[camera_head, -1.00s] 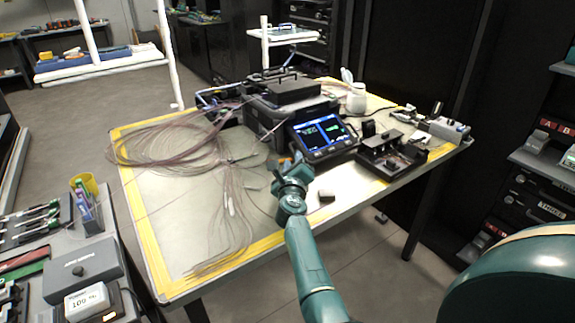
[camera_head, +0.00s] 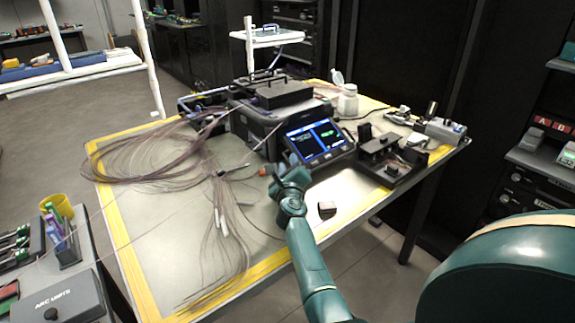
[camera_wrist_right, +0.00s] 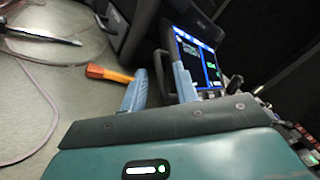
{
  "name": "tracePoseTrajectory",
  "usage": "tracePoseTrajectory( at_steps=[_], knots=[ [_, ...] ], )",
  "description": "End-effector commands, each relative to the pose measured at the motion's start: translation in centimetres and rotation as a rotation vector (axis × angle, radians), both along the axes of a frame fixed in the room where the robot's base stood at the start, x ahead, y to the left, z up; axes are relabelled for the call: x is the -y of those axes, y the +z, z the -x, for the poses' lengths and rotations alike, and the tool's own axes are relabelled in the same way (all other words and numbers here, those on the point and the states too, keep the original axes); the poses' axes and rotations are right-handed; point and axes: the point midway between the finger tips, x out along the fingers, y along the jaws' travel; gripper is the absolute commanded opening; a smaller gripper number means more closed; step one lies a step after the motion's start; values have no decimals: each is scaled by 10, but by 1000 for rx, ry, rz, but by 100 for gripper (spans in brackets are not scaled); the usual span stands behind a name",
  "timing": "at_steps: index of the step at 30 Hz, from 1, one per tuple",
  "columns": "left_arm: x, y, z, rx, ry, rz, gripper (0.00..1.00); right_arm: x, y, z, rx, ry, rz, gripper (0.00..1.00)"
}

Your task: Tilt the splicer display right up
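The splicer (camera_head: 255,125) is a dark box on the table. Its tilted display (camera_head: 318,140), lit blue and green, faces the front. The display also shows in the right wrist view (camera_wrist_right: 203,62), just beyond the fingers. My right gripper (camera_head: 285,166) is at the display's lower left corner. In the right wrist view its two blue-grey fingers (camera_wrist_right: 159,88) stand apart, with a dark edge of the display frame showing between and behind them. I cannot tell whether they touch it. My left gripper is not in view.
Thin fibre cables (camera_head: 150,160) spread over the left of the table. An orange-handled tool (camera_wrist_right: 108,74) lies left of the fingers. A small dark block (camera_head: 327,208) lies near the front edge. A black device (camera_head: 390,160) stands right of the display, with a white bottle (camera_head: 347,100) behind.

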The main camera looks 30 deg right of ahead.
Motion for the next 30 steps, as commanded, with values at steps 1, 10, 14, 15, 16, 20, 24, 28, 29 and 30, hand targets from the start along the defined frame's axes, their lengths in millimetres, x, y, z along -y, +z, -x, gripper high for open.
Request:
tracePoseTrajectory(
  at_steps=[1, 10, 14, 15, 16, 20, 24, 28, 29, 30],
  knots=[
    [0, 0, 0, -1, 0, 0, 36, 0, 0, 0, 0, 0, 0, 27],
    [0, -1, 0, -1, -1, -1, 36, 0, 0, 0, 0, 0, 0, 3],
    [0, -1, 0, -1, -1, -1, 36, 0, 0, 0, 0, 0, 0, 0],
    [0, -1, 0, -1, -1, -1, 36, 0, 0, 0, 0, 0, 0, 0],
    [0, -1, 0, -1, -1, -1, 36, 0, 0, 0, 0, 0, 0, 0],
    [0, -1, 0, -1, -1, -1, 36, 0, 0, 0, 0, 0, 0, 0],
    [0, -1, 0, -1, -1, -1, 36, 0, 1, 0, 1, -1, 0, 0],
    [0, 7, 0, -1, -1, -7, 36, 0, 5, 0, -9, 0, 1, 0],
    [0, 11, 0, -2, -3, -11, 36, 0, 7, 0, -15, -1, 1, 0],
    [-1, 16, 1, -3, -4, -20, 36, 0, 10, 0, -24, -1, 3, 0]
  ],
)
